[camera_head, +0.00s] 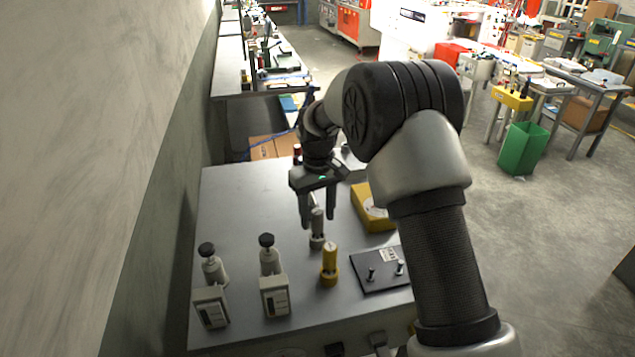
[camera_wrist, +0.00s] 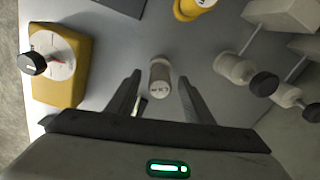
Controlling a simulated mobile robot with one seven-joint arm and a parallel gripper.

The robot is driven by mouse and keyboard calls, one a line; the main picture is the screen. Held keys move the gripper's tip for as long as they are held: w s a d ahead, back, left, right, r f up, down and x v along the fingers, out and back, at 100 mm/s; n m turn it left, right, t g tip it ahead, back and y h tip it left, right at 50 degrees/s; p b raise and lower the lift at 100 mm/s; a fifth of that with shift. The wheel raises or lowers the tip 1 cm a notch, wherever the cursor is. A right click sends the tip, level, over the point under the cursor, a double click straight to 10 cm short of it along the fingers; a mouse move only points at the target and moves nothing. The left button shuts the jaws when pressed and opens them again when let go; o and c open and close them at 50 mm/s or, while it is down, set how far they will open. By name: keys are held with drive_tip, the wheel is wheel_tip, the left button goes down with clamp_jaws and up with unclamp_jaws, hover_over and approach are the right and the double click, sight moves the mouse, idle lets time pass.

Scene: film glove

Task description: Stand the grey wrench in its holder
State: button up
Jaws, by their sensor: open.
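A short grey cylindrical piece (camera_head: 317,228), which I take to be the grey wrench, stands upright on the grey table with a wider collar at its foot. The wrist view also shows my gripper (camera_wrist: 158,88) open, with a gap on both sides of the piece. Whether the collar is the holder or part of the piece I cannot tell.
A yellow cylinder (camera_head: 330,258) stands just in front. A dark plate with two pegs (camera_head: 378,283) lies to its right. A yellow dial box (camera_head: 368,208) is right of my gripper. Two pale units with black knobs (camera_head: 211,308) (camera_head: 274,297) stand front left. The table's (camera_head: 235,205) back left is clear.

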wheel_tip(320, 180, up, 15)
drive_tip(key=shift+f, duration=0.15)
drive_tip(key=s+d+r+m+t+p, duration=0.2)
drive_tip(key=s+d+r+m+t, duration=0.1)
drive_tip(key=s+d+r, duration=0.95)
drive_tip(key=s+d+f+m+t, duration=0.1)
drive_tip(key=s+d, duration=0.1)
drive_tip(key=s, duration=0.7)
drive_tip(key=s+d+f+m+t, duration=0.1)
drive_tip(key=s+d+f+m, duration=0.1)
drive_tip(key=s, duration=0.8)
drive_tip(key=shift+d+t, duration=0.15)
drive_tip(key=shift+t, duration=0.15)
drive_tip(key=shift+f, duration=0.1)
